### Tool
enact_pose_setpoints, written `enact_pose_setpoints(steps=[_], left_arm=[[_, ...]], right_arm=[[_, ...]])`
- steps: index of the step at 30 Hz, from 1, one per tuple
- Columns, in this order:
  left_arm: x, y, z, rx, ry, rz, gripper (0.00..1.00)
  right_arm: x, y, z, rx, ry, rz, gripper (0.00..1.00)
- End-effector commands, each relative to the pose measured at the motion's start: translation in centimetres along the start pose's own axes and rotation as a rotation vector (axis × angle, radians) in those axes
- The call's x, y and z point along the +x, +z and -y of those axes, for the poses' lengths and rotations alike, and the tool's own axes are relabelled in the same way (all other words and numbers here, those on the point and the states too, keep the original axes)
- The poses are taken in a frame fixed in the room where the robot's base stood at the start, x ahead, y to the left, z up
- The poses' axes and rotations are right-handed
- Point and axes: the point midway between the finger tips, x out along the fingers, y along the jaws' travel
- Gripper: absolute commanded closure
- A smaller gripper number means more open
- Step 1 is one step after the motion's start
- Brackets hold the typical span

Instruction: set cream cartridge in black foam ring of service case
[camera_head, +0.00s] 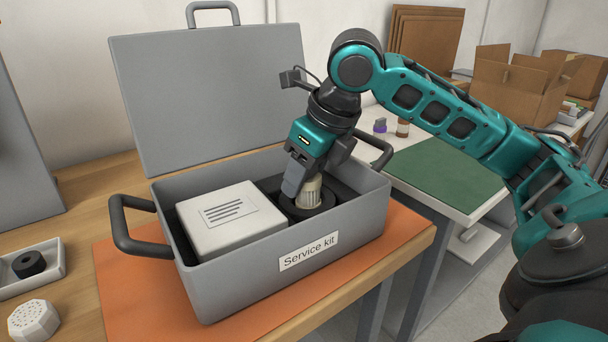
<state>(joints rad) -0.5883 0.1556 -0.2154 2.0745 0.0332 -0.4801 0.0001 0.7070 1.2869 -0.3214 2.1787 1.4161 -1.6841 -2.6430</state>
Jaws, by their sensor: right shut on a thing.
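The grey service case (232,286) stands open on an orange mat, with its lid up at the back. The cream cartridge (308,190) is upright in the right part of the case, its lower end at the black foam ring (305,210). I cannot tell how deep it sits in the ring. My right gripper (305,182) reaches down from above and is shut on the cartridge, hiding its upper part. My left gripper is not in view.
A white labelled box (230,218) fills the case's left part. The case has black side handles (132,226). A white tray with a black ring (30,264) and a pale perforated piece (33,320) lie at left. A green mat (445,172) lies on the table at right.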

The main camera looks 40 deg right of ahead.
Motion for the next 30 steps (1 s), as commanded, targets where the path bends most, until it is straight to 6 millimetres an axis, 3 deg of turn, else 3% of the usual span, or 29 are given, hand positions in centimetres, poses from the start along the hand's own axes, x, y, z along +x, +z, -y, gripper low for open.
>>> enact_pose_setpoints(steps=[21,30], left_arm=[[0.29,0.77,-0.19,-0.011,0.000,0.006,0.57],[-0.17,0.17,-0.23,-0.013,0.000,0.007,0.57]], right_arm=[[0.36,-0.15,-0.01,0.000,0.000,0.000,0.86],[0.29,0.02,0.00,-0.001,0.000,-0.002,0.86]])
